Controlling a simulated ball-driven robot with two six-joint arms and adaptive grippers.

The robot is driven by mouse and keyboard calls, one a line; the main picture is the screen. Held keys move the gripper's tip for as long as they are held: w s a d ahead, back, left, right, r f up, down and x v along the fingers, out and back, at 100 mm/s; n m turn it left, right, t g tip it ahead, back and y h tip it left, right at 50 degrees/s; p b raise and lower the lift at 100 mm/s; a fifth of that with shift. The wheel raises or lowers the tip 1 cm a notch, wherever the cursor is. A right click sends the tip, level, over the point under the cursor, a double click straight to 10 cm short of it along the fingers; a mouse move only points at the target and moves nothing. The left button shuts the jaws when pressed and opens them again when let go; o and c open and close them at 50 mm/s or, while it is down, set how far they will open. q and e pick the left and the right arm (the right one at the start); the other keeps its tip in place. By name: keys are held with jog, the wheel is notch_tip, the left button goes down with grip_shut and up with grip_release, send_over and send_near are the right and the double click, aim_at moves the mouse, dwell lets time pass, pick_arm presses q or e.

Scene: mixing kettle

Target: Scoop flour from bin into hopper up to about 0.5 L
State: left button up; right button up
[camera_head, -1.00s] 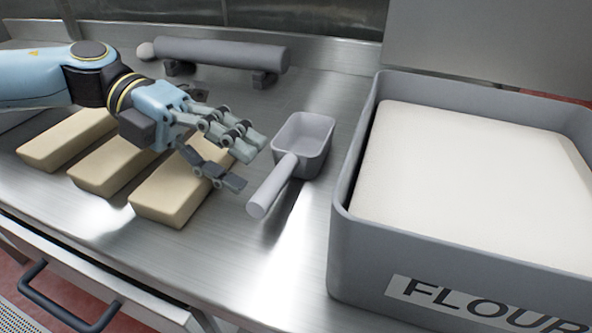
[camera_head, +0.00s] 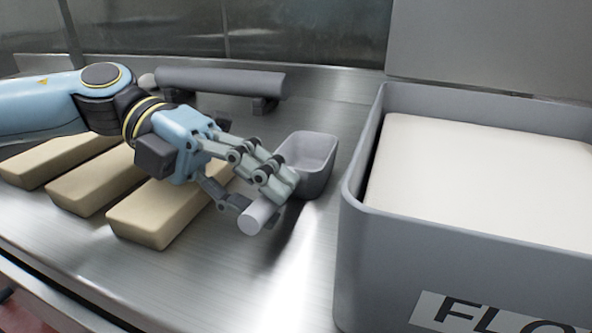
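The grey scoop (camera_head: 308,152) lies on the steel counter, its bowl facing up and its handle (camera_head: 262,214) pointing toward the front left. My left gripper (camera_head: 266,198) is at the handle, with fingers on either side of it and partly hiding it. The fingers are still spread about as wide as before, and firm contact cannot be made out. The grey flour bin (camera_head: 364,215), filled with white flour (camera_head: 480,180), stands to the right. The hopper is not recognisable in view. My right gripper is not in view.
Several pale blocks (camera_head: 150,228) lie on the counter at left, under and in front of my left arm. A grey roller (camera_head: 215,81) rests on supports at the back. Bare steel (camera_head: 285,275) lies between the blocks and the bin.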

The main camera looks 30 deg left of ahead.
pick_arm(q)
grip_shut()
notch_tip(320, 180, up, 6)
jog(key=p, duration=0.5)
